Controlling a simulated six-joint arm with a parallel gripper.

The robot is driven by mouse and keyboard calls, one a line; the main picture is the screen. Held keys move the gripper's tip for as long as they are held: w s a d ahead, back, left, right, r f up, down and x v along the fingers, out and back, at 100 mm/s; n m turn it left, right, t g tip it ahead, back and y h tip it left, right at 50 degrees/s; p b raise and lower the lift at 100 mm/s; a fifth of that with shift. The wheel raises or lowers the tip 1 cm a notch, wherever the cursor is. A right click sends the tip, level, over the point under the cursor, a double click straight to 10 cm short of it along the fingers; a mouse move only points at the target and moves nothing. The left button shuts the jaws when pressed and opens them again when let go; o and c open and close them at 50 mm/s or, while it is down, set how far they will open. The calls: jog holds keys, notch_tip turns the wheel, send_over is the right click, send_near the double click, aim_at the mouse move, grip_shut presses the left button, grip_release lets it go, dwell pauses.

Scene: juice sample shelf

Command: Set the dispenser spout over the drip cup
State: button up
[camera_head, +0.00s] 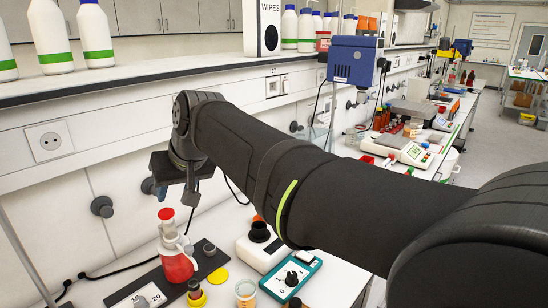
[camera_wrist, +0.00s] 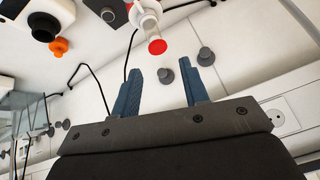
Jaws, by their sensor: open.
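The dispenser (camera_head: 177,262) is a bottle of red liquid with a white collar and a red cap, upright on a dark board on the bench. In the wrist view its red cap (camera_wrist: 157,46) and white upper part show at the top centre; I cannot make out clearly where the spout points. A small dark grey cup (camera_head: 209,249), possibly the drip cup, stands on the board just right of the dispenser. It appears as a round rim (camera_wrist: 108,14) in the wrist view. My gripper (camera_head: 172,195) is open and empty, above and apart from the dispenser cap.
A white device with a black top (camera_head: 260,245) and a teal dial box (camera_head: 291,277) stand farther right. The wall with grey knobs (camera_head: 102,207) is close behind.

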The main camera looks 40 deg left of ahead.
jog(key=a+f+m+y, duration=0.1)
jog(key=a, duration=0.2)
jog(key=w+a+f+m+y, duration=0.1)
jog(key=a+m, duration=0.1)
jog(key=a, duration=0.1)
jog(key=a+f+m, duration=0.1)
jog(key=a+m, duration=0.1)
jog(key=a, duration=0.1)
jog(key=shift+w+a+f+g+y, duration=0.2)
jog(key=shift+a+f+g+y, duration=0.1)
jog(key=shift+a+f+y, duration=0.1)
jog(key=shift+r, duration=2.5)
jog(key=shift+d, duration=0.1)
jog(key=shift+c, duration=1.3)
jog(key=s+d+f+h, duration=0.1)
jog(key=d, duration=0.1)
jog(key=s+d+f, duration=0.1)
jog(key=s, duration=0.1)
jog(key=s+d+f+h, duration=0.1)
jog(key=s+d, duration=0.1)
jog(key=shift+d+f+t+h, duration=0.3)
jog(key=shift+d+f+t, duration=0.05)
jog(key=shift+f+t, duration=0.05)
grip_shut()
jog(key=s+d+f+t+h, duration=0.3)
jog(key=d+f, duration=0.1)
jog(key=d, duration=0.6)
jog(key=w+a+f, duration=0.5)
jog(key=f, duration=0.4)
jog(key=shift+w+f, duration=0.2)
